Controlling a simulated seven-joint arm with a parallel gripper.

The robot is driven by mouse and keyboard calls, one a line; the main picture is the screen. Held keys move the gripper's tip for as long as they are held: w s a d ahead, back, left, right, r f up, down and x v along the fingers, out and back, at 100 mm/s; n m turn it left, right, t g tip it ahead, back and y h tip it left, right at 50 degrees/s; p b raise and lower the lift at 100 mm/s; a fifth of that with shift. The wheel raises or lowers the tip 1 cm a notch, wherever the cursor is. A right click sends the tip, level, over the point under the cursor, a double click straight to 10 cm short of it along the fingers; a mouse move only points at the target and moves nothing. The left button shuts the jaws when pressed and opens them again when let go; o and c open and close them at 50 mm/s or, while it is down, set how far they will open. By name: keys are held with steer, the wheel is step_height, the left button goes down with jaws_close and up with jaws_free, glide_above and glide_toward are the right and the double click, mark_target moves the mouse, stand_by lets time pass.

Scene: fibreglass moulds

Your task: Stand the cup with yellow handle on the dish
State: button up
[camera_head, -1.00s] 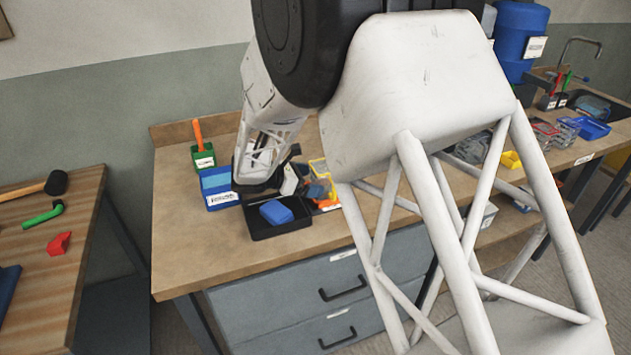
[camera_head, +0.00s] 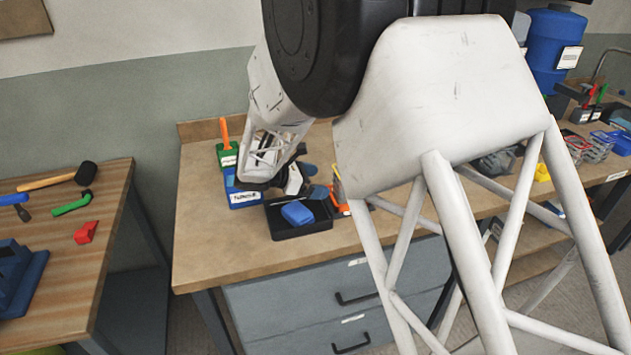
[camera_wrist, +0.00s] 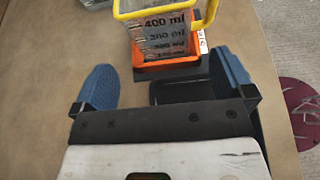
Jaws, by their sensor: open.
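The clear measuring cup (camera_wrist: 160,36) with yellow rim and yellow handle (camera_wrist: 207,14) stands upright ahead of my gripper in the wrist view. Its base meets an orange holder (camera_wrist: 140,73); I cannot tell if it stands in it or behind it. In the head view my arm hides most of the cup (camera_head: 337,182). A shallow black tray (camera_head: 272,226), possibly the dish, lies beside the orange holder; it also shows in the wrist view (camera_wrist: 190,92). My gripper (camera_wrist: 165,82) is open and empty, its blue fingers wide apart short of the cup, the right one over the tray.
Bare bench top lies at the front left. A second table (camera_head: 60,240) at left holds mallet, green tool and red block.

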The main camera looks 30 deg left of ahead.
stand_by(0.3)
steer(key=shift+w+d+r+m+g+y, duration=0.15)
steer(key=shift+w+d+r+m+y, duration=0.1)
steer(key=shift+d+y, duration=0.25)
steer(key=shift+w+d+r+m+g+y, duration=0.15)
steer(key=shift+w+d+r+m+y, duration=0.1)
steer(key=shift+y, duration=0.35)
steer(key=y, duration=0.1)
steer(key=d+r+m+y, duration=0.1)
steer(key=y, duration=0.1)
steer(key=shift+w+r, duration=0.2)
steer(key=shift+w, duration=0.1)
steer(key=shift+d+m+g+y, duration=0.5)
steer(key=shift+m+y, duration=0.2)
steer(key=shift+y, duration=0.2)
steer(key=m+y, duration=0.1)
steer(key=d+m+y, duration=0.1)
steer(key=shift+s+g+y, duration=0.25)
steer(key=shift+g+y, duration=0.05)
steer(key=shift+g, duration=0.1)
steer(key=m+t+y, duration=0.2)
steer(key=m+y, duration=0.8)
steer(key=m, duration=0.3)
glide_toward(336, 179)
steer(key=w+d+r, duration=0.2)
steer(key=shift+d, duration=0.35)
